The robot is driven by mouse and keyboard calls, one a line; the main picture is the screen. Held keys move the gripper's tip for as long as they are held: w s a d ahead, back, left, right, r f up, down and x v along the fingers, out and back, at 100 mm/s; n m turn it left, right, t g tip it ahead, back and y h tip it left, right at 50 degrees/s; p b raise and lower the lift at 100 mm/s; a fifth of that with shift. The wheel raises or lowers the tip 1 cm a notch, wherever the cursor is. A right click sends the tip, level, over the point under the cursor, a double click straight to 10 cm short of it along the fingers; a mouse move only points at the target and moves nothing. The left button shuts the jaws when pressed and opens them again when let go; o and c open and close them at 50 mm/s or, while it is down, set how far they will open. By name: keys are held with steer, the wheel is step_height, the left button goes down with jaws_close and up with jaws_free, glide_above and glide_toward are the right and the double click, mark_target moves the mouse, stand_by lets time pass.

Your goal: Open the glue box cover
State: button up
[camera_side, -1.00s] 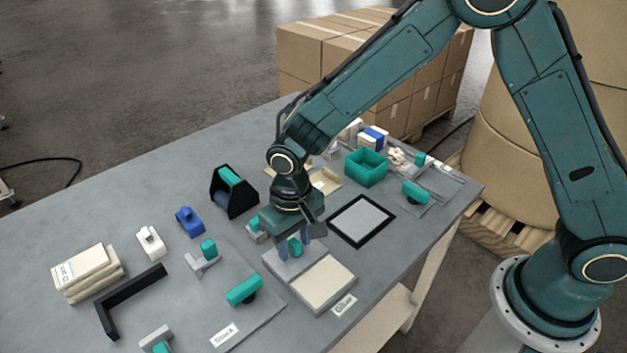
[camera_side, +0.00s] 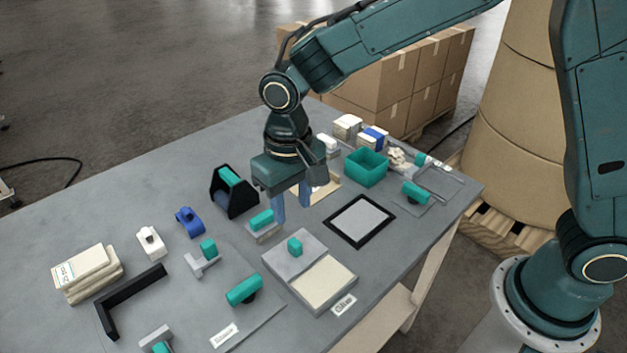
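The glue box (camera_side: 325,284) lies near the table's front edge, beside a small "Glue" label (camera_side: 343,304). Its grey cover (camera_side: 288,261) with a teal knob (camera_side: 295,246) lies over the back-left part. The cream inside shows uncovered in the front-right part. My gripper (camera_side: 292,205) points down above and behind the knob, clear of it. Its two blue fingers are apart with nothing seen between them.
A small block with a teal top (camera_side: 262,221) stands close to the left finger. A black-framed grey plate (camera_side: 360,220) lies right of the box, and a teal bin (camera_side: 366,167) is behind it. A teal-handled roller (camera_side: 244,290) lies left of the box.

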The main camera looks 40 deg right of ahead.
steer(key=shift+r, duration=1.75)
steer(key=s+d+r+t, duration=0.1)
steer(key=s+d+r, duration=0.3)
steer(key=d+r, duration=0.15)
steer(key=s+d+r+t, duration=0.2)
steer(key=s+d+r, duration=0.2)
steer(key=d, duration=0.3)
steer(key=s+d+t, duration=0.2)
steer(key=s+d, duration=0.6)
steer(key=s, duration=0.4)
steer(key=shift+s+d+r+t, duration=0.25)
steer(key=shift+s+r+t, duration=0.05)
steer(key=shift+s+r, duration=0.15)
